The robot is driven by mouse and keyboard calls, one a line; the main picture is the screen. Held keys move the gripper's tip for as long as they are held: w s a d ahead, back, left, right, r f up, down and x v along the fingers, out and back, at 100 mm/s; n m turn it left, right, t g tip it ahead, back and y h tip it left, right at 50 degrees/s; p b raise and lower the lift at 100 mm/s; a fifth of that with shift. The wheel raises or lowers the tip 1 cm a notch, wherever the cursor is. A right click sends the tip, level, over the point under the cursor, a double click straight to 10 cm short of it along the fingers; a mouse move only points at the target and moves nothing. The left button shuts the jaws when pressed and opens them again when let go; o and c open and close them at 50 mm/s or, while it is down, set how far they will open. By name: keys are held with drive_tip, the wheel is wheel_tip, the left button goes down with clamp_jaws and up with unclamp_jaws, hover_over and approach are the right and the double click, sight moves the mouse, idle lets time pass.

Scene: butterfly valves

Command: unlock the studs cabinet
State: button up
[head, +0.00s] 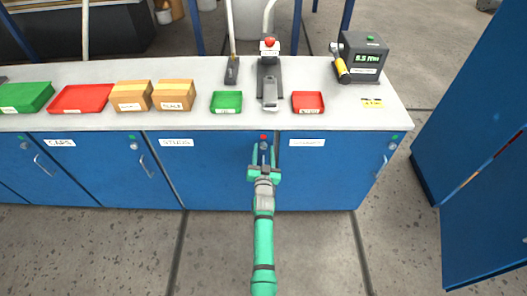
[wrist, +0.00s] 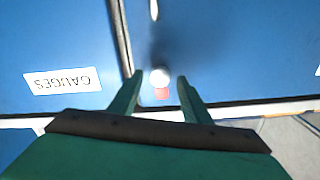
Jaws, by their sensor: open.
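The studs cabinet (head: 205,175) is the blue door with the STUDS label (head: 176,142), under the bench top. Its red indicator (head: 263,137) shows at the upper right of that door, and also in the wrist view (wrist: 161,94). A round, pale lock knob (wrist: 160,75) sits by the indicator. My gripper (head: 265,158) is open in front of the door's upper right. In the wrist view, its fingertips (wrist: 160,80) lie on either side of the knob; I cannot tell whether they touch it. Part of the handle (wrist: 154,10) shows there; my gripper hides it in the head view.
The gauges cabinet (head: 325,180) adjoins on the right and the caps cabinet (head: 100,175) on the left, both with green indicators. The bench top (head: 200,116) overhangs close above my gripper and carries trays, boxes and tools. A blue cabinet (head: 485,215) stands at far right. Floor in front is clear.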

drive_tip(key=shift+w, duration=0.15)
drive_tip(key=shift+c, duration=0.6)
drive_tip(key=c, duration=0.9)
